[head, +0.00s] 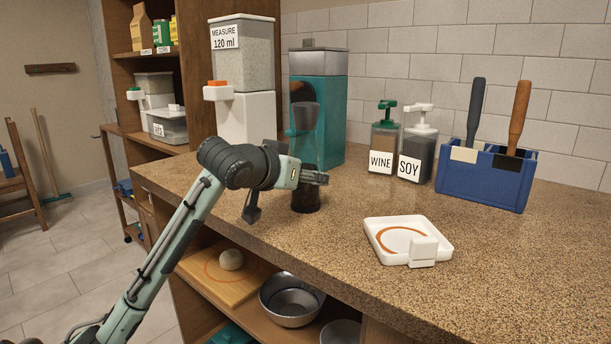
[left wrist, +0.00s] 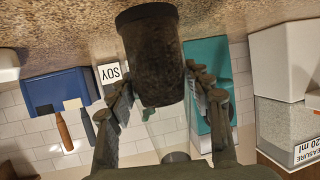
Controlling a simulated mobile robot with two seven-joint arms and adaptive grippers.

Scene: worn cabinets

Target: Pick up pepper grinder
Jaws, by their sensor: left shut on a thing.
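The pepper grinder (head: 306,196) is a dark, upright cylinder near the counter's left part, in front of the teal machine. In the left wrist view, which is upside down, its dark speckled body (left wrist: 155,65) and black base show large between the fingers. My left gripper (head: 318,178) comes in from the left and is shut on the grinder's body, with one finger on each side. The arm hides part of the grinder in the head view. I cannot tell if its base touches the counter. My right gripper is not in view.
The teal machine (head: 330,120) and a white measuring dispenser (head: 246,118) stand close behind. Wine (head: 383,145) and soy (head: 417,150) bottles and a blue holder (head: 483,182) with handled tools stand along the wall. A white tray (head: 376,224) lies right of the grinder, with bare counter between.

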